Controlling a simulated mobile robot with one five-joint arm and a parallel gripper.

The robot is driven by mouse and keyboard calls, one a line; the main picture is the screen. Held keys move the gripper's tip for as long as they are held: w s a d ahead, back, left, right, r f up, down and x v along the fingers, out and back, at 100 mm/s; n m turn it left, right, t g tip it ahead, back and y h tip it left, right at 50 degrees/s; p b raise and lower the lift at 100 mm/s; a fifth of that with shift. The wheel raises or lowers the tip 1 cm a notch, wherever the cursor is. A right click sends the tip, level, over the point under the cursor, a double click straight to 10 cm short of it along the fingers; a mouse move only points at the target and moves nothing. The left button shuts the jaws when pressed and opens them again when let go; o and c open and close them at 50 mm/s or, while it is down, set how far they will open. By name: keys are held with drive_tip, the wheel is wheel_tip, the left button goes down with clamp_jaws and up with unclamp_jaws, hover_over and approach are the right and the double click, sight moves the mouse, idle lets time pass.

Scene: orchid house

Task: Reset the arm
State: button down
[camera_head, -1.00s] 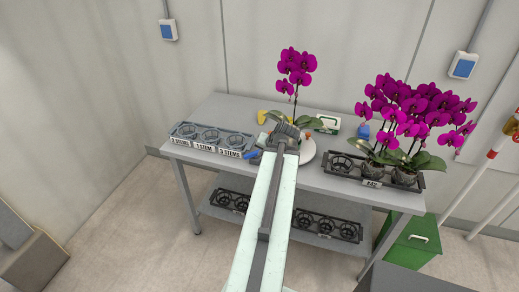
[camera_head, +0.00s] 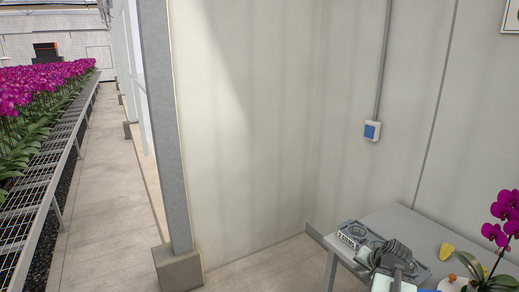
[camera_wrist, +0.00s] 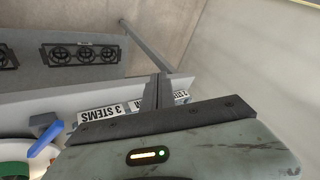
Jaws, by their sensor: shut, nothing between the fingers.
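My gripper (camera_head: 393,254) is at the lower right of the head view, above the near part of the grey table. It is shut and empty. In the wrist view its fingers (camera_wrist: 158,92) show closed together, pointing up the picture. A labelled grey tray (camera_head: 357,231) with round holders lies on the table beside and partly behind my gripper. A "3 STEMS" label (camera_wrist: 98,115) shows upside down in the wrist view, partly hidden by my gripper's body.
The grey table (camera_head: 400,217) carries a yellow object (camera_head: 447,251) and a magenta orchid (camera_head: 503,232). A blue object (camera_wrist: 45,138) lies left of my gripper. A black holder rack (camera_wrist: 85,52) sits lower down. A post (camera_head: 172,130), a flower bench (camera_head: 52,165) and open aisle floor lie left.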

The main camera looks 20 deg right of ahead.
drive_tip(key=w+a+f+n+g+y, duration=0.1)
drive_tip(key=w+a+n, duration=0.1)
drive_tip(key=w+a, duration=0.5)
drive_tip(key=w+a+n+y, duration=0.1)
drive_tip(key=w+a+n, duration=0.15)
drive_tip(key=a, duration=0.85)
drive_tip(key=w+a+f+n+g+y, duration=0.1)
drive_tip(key=w+a+n, duration=0.1)
drive_tip(key=w+a, duration=0.5)
drive_tip(key=s+a+f+n+g, duration=0.1)
drive_tip(key=a+n, duration=0.1)
drive_tip(key=a, duration=0.8)
drive_tip(key=s+a+f+n+g, duration=0.1)
drive_tip(key=s+a+n, duration=0.1)
drive_tip(key=a, duration=0.8)
drive_tip(key=s+g, duration=0.1)
drive_tip(key=s+a+g, duration=0.1)
drive_tip(key=s, duration=0.1)
drive_tip(key=s+n+g+h, duration=0.1)
drive_tip(key=s, duration=0.1)
drive_tip(key=shift+s+a+f, duration=0.15)
drive_tip(key=shift+s+f, duration=0.05)
drive_tip(key=shift+f, duration=0.15)
